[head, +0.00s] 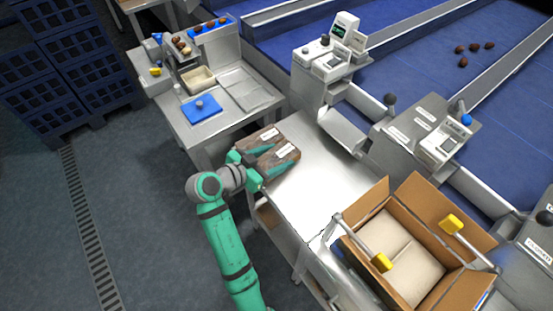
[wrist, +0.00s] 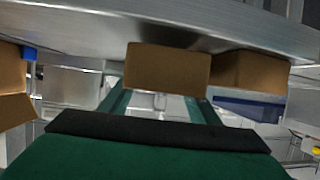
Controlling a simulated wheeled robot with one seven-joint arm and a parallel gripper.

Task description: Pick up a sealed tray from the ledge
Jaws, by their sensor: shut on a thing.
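Two sealed trays lie side by side at the left end of the steel ledge (head: 335,180); both are brown with white labels. My gripper (head: 273,162) reaches in from the left in the head view, its green fingers on either side of the nearer sealed tray (head: 286,154). It is shut on that tray, which looks level and at ledge height; I cannot tell whether it touches the ledge. The farther sealed tray (head: 262,138) is right beside it. In the wrist view the held tray (wrist: 167,67) shows between the fingers, with the other tray (wrist: 250,70) beside it.
An open cardboard carton (head: 365,255) stands at the ledge's near right end. A side table (head: 215,125) with a blue-lidded item is behind the trays. Weighing machines (head: 325,65) and blue conveyors line the far side. The ledge's middle is clear.

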